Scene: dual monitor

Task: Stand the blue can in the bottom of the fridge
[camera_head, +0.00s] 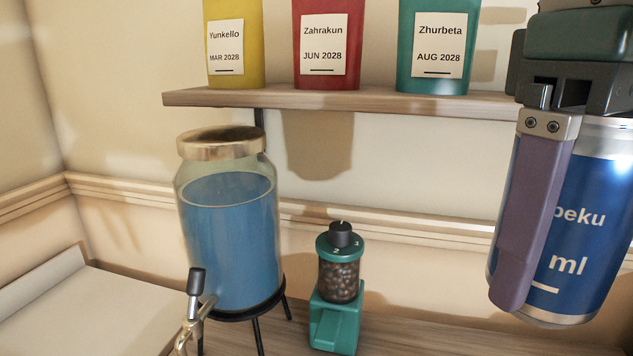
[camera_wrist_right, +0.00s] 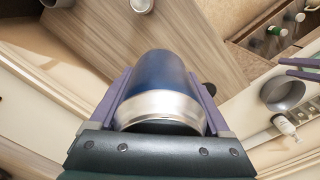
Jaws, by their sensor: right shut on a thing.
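My right gripper (camera_head: 530,265) comes in at the right of the head view, pointing down. It is shut on the blue can (camera_head: 575,235), which hangs upright with its silver rim near the gripper's palm. One purple finger lies across the can's front. In the right wrist view the blue can (camera_wrist_right: 160,75) sits between both purple fingers. The fridge is not clearly identifiable in either view. My left gripper is not in the head view.
A blue-filled dispenser (camera_head: 230,240) on a black stand and a green grinder (camera_head: 338,290) stand below. A wall shelf (camera_head: 340,98) holds yellow, red and teal packages.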

